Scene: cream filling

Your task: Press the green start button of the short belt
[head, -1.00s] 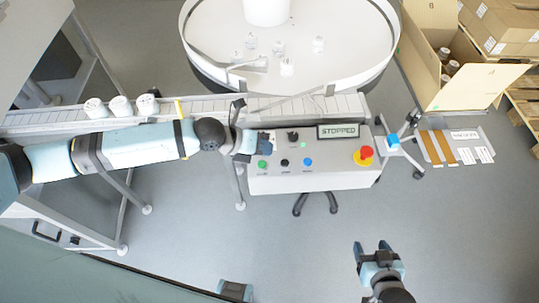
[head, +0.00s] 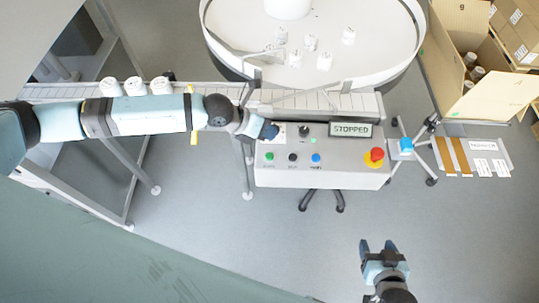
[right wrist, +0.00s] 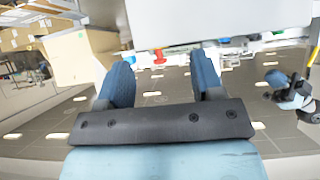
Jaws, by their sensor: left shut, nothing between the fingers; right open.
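The control box (head: 340,181) of the belt stands in the middle of the head view. Its display (head: 351,130) reads STOPPED. On its front are a green button (head: 269,157), a black button (head: 292,157), a blue button (head: 315,158) and a red emergency knob (head: 375,155) on yellow. My left gripper (head: 270,131) is shut and empty, at the upper left of the box, just above the green button in the picture. Whether it touches the panel I cannot tell. My right gripper (head: 379,246) is open and empty, over the floor in front of the box.
The belt (head: 330,103) runs behind the box, with several white jars (head: 134,86) at its left. A round white turntable (head: 390,50) with jars is behind it. Floor in front is clear.

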